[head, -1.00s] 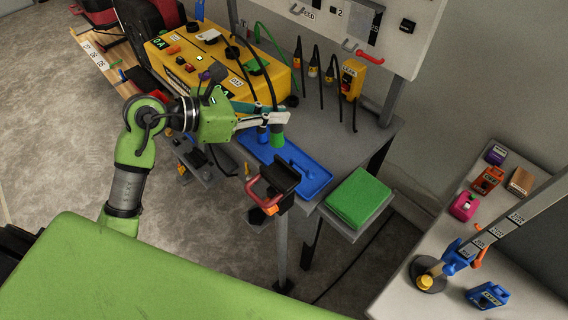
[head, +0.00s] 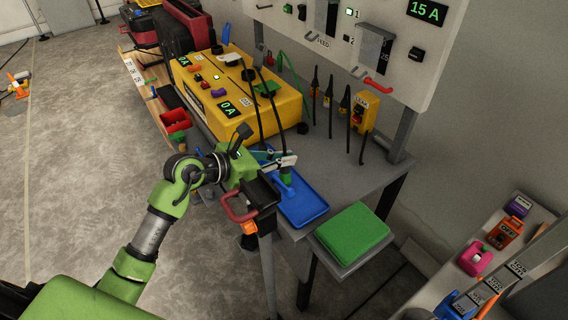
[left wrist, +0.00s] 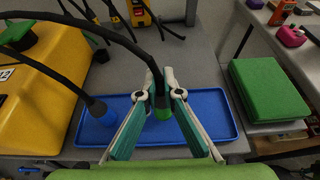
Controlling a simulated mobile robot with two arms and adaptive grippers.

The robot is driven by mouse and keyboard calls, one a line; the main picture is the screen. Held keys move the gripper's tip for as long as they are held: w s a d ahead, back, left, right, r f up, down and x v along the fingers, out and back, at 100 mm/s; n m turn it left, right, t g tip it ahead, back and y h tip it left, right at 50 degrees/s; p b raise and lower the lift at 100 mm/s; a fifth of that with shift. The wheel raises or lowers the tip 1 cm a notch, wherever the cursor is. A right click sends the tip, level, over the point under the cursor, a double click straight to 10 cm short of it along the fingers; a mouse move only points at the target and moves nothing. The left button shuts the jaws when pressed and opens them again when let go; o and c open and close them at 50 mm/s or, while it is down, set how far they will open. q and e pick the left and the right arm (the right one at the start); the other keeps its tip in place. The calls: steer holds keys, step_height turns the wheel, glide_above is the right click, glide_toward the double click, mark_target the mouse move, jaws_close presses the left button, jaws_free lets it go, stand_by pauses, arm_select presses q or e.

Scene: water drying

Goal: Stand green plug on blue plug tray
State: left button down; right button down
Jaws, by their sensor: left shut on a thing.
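The green plug (left wrist: 163,113) is between the fingertips of my left gripper (left wrist: 163,92), which is shut on it, with a black cable rising from it. It also shows below the gripper in the head view (head: 287,181). The blue tray (left wrist: 207,130) lies on the grey bench under the plug, and its bare part shows in the head view (head: 306,207). I cannot tell whether the plug's lower end touches the tray. A blue plug (left wrist: 101,113) with its own black cable stands at the tray's left part in the wrist view. My right gripper is not in view.
A yellow power box (head: 240,100) stands behind and left of the tray. A red-handled black fixture (head: 250,200) is at the bench's front edge. A green block (head: 352,233) lies right of the tray. The tray's right part is clear. Cables hang behind the tray.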

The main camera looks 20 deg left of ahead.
arm_select(q)
steer(key=shift+f, duration=0.9)
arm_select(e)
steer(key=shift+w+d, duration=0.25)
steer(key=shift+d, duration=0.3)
arm_select(q)
steer(key=shift+f, duration=0.15)
steer(key=c, duration=2.2)
jaws_free()
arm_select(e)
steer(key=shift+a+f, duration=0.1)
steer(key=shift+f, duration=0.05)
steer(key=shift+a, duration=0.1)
